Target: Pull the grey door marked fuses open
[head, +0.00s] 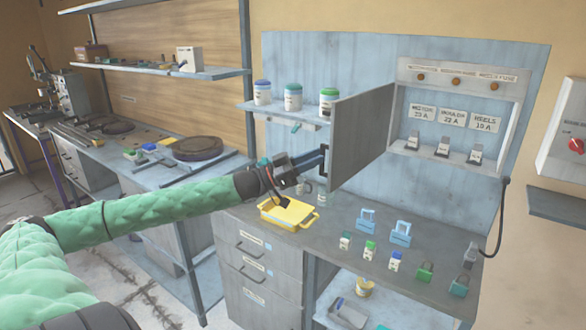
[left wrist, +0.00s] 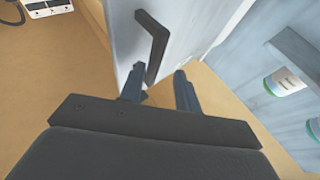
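The grey door (head: 362,135) of the fuse box stands swung wide open to the left, its face turned to the left side of the box. Its dark handle (left wrist: 154,48) is a bent bar on the door face; a bit of it shows in the head view (head: 321,160). My left gripper (head: 318,158) is right by the handle. In the left wrist view its two fingers (left wrist: 160,88) are apart, with the handle's lower end close to the left finger; I cannot tell if they touch. The open box (head: 402,75) shows labels and several fuse holders. My right gripper is out of view.
A shelf (head: 285,114) with three lidded jars is just behind my left gripper. On the bench (head: 335,229) below are a yellow tray (head: 289,215), two blue clips and several small fuse blocks. A cable hangs at the box's right side.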

